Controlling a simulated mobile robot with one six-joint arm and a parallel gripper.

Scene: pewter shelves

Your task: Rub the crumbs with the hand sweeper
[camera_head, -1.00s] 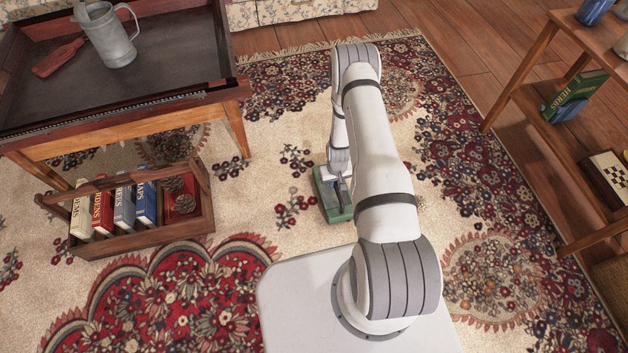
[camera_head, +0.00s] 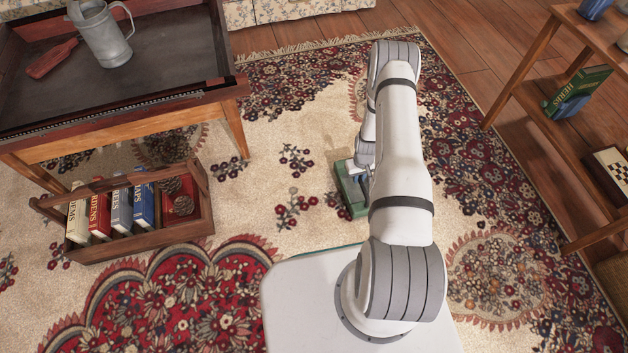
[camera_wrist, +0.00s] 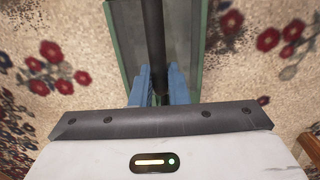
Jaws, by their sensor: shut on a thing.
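The hand sweeper is a green, box-like tool (camera_head: 350,190) on or just above the patterned rug, left of my arm in the head view. In the wrist view its green body (camera_wrist: 118,50) has a dark handle (camera_wrist: 154,40) running along the middle. My gripper (camera_wrist: 158,92) has blue fingers, shut on that dark handle. In the head view my arm hides part of the sweeper and most of the gripper. I cannot make out any crumbs for certain; the pale rug's pattern and my arm may hide them.
A wooden carrier (camera_head: 140,240) with several books and pinecones stands at the left on the rug. Behind it is a tray table (camera_head: 120,115) with a metal jug (camera_head: 103,38) and a red paddle-like thing (camera_head: 52,60). A wooden shelf (camera_head: 545,110) stands at the right. Rug between carrier and sweeper is open.

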